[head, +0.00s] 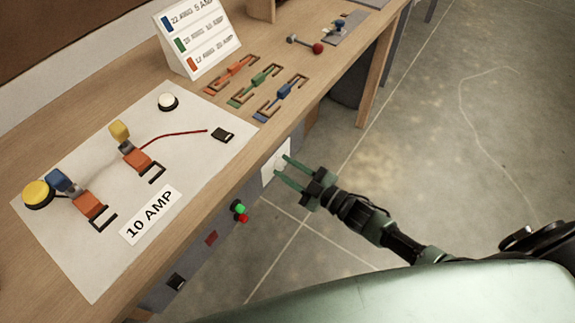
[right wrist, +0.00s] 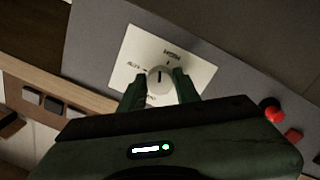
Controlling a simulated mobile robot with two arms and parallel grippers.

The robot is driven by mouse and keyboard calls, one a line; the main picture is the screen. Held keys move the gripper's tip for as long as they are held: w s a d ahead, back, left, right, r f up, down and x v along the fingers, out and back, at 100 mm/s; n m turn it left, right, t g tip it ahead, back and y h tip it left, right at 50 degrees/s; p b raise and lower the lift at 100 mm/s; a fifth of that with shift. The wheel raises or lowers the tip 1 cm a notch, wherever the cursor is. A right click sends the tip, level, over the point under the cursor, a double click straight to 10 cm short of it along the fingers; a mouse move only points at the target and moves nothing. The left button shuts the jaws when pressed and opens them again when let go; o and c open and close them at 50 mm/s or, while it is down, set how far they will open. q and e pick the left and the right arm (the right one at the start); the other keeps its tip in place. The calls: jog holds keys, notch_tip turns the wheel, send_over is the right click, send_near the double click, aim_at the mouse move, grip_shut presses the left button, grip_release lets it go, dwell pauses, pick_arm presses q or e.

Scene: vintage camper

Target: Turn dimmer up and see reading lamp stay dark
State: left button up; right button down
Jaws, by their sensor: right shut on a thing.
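The dimmer is a round pale knob on a white plate (head: 270,172) on the grey front panel of the bench. In the right wrist view the knob (right wrist: 160,77) has a dark pointer mark; the small print around it is hard to read. My right gripper (head: 281,169) is shut on the knob, with one green finger on each side. A white dome on a black base (head: 168,101) stands on the pale board and looks unlit; I cannot tell whether it is the reading lamp. A yellow dome (head: 38,192) sits at the board's left corner. My left gripper is not in view.
The pale board (head: 75,250) carries orange and blue connectors, a red wire and a "10 AMP" label (head: 150,215). Green and red buttons (head: 240,211) sit on the front panel near my gripper. A wire-size sign (head: 196,40) stands behind. The floor at right is clear.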

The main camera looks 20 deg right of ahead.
jog(key=shift+m+p, duration=0.55)
jog(key=shift+m, duration=1.85)
jog(key=c, duration=1)
grip_release()
jog(key=shift+c, duration=0.2)
jog(key=b+v, duration=0.1)
jog(key=v, duration=0.6)
jog(key=shift+s+d, duration=0.2)
jog(key=shift+s, duration=0.15)
